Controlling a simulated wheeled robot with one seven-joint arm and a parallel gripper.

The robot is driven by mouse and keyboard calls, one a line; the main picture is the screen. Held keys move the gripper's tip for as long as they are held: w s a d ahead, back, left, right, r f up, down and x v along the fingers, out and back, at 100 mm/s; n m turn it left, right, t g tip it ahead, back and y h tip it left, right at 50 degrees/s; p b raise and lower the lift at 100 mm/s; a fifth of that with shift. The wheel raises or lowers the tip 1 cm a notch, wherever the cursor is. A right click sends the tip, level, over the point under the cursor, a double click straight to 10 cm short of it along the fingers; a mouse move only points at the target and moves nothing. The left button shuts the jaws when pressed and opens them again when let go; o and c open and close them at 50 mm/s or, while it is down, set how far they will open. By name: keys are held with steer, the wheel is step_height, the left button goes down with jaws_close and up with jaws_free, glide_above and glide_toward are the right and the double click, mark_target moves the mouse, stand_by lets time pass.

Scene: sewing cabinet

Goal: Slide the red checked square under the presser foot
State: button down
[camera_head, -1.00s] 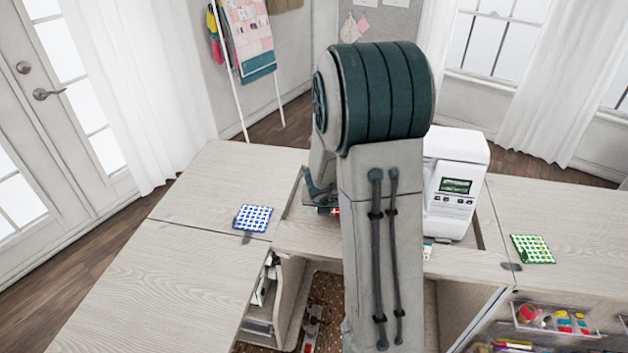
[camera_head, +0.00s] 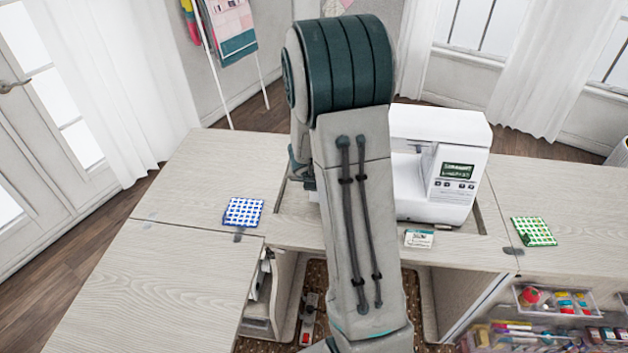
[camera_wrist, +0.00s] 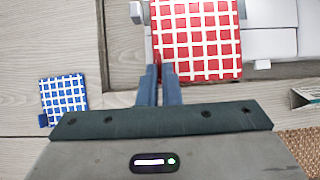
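The red checked square (camera_wrist: 195,40) fills the top middle of the wrist view, lying flat across the edge between the wooden top and the white sewing machine (camera_wrist: 270,42). My gripper (camera_wrist: 160,70) is at its lower left corner, with the blue fingers close together and a bit of red between the tips. In the head view my arm hides the red square, my gripper and the machine's left end. The sewing machine (camera_head: 436,170) stands right of my arm, its screen facing me. The presser foot cannot be made out in either view.
A blue checked square (camera_head: 243,212) lies left on the cabinet top (camera_head: 190,185); it also shows in the wrist view (camera_wrist: 64,96). A green checked square (camera_head: 533,231) lies to the right. A small packet (camera_head: 419,238) lies before the machine. An open bay is below.

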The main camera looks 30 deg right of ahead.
steer(key=shift+w+d+f, duration=0.15)
steer(key=shift+f, duration=0.1)
steer(key=shift+w+d+f, duration=0.2)
steer(key=shift+w+f, duration=0.05)
steer(key=shift+w, duration=0.05)
steer(key=shift+f+b, duration=0.35)
steer(key=shift+b, duration=0.1)
steer(key=shift+w+d+r, duration=0.1)
steer(key=shift+w+d, duration=0.1)
steer(key=shift+w, duration=0.1)
stand_by(0.8)
steer(key=shift+w+d+p, duration=0.45)
steer(key=shift+w+p, duration=0.15)
steer(key=shift+w, duration=0.05)
steer(key=shift+w+d, duration=0.1)
steer(key=shift+w, duration=0.05)
steer(key=shift+w+d+p, duration=0.15)
steer(key=shift+w+p, duration=0.1)
steer(key=shift+p, duration=0.05)
steer(key=shift+w+d, duration=0.2)
steer(key=shift+w, duration=0.05)
